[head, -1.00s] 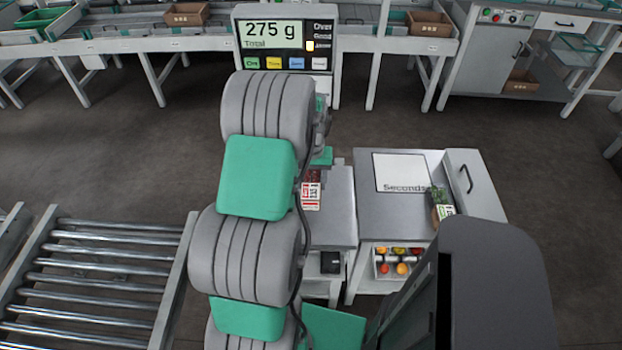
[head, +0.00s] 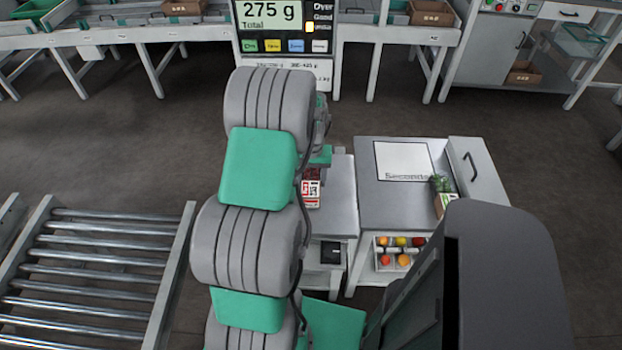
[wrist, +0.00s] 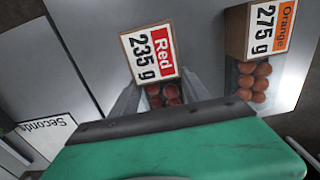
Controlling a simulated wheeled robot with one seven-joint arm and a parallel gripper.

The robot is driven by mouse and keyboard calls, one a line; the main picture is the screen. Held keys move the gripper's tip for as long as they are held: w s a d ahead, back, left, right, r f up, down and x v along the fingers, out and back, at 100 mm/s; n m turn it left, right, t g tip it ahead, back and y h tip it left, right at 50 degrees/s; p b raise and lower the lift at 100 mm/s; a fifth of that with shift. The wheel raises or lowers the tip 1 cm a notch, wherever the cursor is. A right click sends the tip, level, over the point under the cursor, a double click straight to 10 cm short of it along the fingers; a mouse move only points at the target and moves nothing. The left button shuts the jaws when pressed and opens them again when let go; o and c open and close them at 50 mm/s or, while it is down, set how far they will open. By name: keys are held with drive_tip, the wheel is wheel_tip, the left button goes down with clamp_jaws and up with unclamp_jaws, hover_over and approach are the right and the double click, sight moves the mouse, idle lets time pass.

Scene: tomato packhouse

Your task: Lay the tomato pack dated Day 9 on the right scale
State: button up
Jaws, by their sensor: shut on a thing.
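A second pack labelled Orange, 275 g (wrist: 251,32) lies to the right in the wrist view, apart from my gripper. A display (head: 282,28) reads 275 g Total. No day date is readable on either pack, and the scale plates are not clearly distinguishable.
A grey cabinet top (head: 400,208) at the right carries a white Seconds sheet (head: 403,162) and a green-topped item (head: 440,184) near its edge. Colourful fruit fills an open compartment below. A roller conveyor (head: 90,270) lies at the left; dark floor is clear behind.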

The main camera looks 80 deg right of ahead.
drive_tip(key=shift+f, duration=0.4)
drive_tip(key=o, duration=1.7)
wheel_tip(320, 180, up, 8)
drive_tip(key=shift+f+b, duration=0.1)
drive_tip(key=shift+b, duration=0.2)
